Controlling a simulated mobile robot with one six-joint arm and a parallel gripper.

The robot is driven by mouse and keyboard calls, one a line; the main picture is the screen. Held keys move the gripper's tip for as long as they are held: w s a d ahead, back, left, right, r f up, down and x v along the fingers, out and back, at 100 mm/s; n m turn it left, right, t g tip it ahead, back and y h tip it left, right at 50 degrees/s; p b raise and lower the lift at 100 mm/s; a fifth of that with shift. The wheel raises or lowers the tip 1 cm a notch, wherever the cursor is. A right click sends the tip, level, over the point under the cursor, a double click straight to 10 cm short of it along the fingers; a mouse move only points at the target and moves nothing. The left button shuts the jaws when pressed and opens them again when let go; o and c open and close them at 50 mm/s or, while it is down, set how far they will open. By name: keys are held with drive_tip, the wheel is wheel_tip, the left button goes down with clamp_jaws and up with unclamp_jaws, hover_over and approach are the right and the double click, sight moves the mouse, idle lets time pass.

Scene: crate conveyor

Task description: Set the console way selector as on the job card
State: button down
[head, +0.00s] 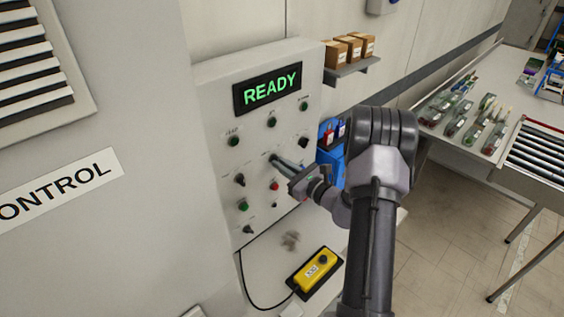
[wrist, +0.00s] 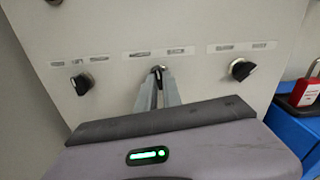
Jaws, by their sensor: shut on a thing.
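The console (head: 215,95) is a pale upright panel with a display (head: 270,90) that reads READY in green. Several knobs and buttons sit on it in rows. My gripper (head: 276,160) reaches the panel at a knob in the middle column and is shut on it. In the wrist view the jaws close on this middle selector knob (wrist: 158,70), which they mostly hide, so I cannot read its setting. A black selector (wrist: 81,84) is to its left and another (wrist: 241,69) to its right. The labels above are too blurred to read. I cannot make out a job card.
A yellow pendant (head: 316,270) with a cable lies on the ledge below the panel. A blue box (head: 328,158) with red padlocks is right of the console. A shelf with cartons (head: 350,47) is above, and a roller conveyor (head: 535,155) stands at right.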

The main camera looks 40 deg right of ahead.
drive_tip(key=shift+m+p, duration=2.6)
drive_tip(key=shift+m, duration=2.5)
drive_tip(key=c, duration=1.5)
unclamp_jaws()
drive_tip(key=shift+s, duration=0.15)
drive_tip(key=s+d, duration=0.2)
drive_tip(key=s, duration=1.5)
drive_tip(key=shift+d, duration=0.2)
